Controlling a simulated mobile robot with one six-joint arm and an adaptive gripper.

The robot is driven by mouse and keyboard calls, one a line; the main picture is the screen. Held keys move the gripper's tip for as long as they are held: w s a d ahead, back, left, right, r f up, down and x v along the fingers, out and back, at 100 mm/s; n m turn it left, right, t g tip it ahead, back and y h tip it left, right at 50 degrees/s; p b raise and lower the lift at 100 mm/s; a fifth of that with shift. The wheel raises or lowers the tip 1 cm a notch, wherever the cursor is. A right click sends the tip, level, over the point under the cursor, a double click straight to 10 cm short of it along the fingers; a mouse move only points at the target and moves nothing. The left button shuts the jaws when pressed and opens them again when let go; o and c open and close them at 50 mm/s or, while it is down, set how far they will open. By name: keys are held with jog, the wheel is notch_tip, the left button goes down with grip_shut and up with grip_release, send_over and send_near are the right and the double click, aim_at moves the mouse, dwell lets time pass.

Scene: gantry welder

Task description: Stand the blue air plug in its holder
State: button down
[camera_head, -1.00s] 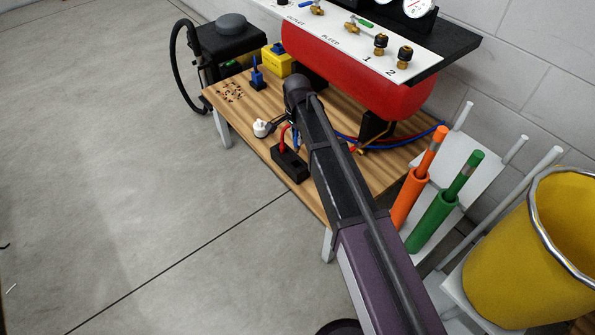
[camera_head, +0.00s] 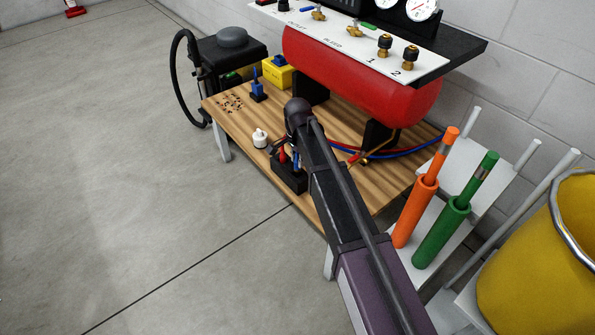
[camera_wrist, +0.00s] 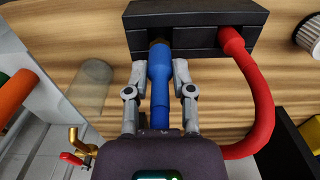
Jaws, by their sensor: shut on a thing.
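The blue air plug (camera_wrist: 160,68) is held between the two grey fingers of my gripper (camera_wrist: 159,76). Its brass tip points at the left part of the black holder (camera_wrist: 190,18) and meets its edge in the wrist view. How deep the tip sits in a hole I cannot tell. A red plug with a red hose (camera_wrist: 262,95) is in the holder's right part. In the head view the black holder (camera_head: 289,183) stands at the table's front edge, with my gripper (camera_head: 285,150) just over it, partly hidden by my arm.
The wooden table (camera_head: 330,195) also bears a white round object (camera_head: 260,138), a blue fitting on a stand (camera_head: 257,85) and a yellow box (camera_head: 278,72). A red tank (camera_head: 350,80) rises behind. Orange (camera_head: 415,205) and green (camera_head: 440,230) tubes stand at the right.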

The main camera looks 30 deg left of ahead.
aim_at(297, 167)
jog(key=shift+f, duration=0.1)
dwell(0.3)
jog(key=shift+f+b, duration=1.85)
jog(key=shift+f, duration=0.15)
jog(key=shift+c, duration=2.4)
grip_release()
notch_tip(297, 167, up, 12)
jog(key=p, duration=1.2)
jog(key=shift+r, duration=0.2)
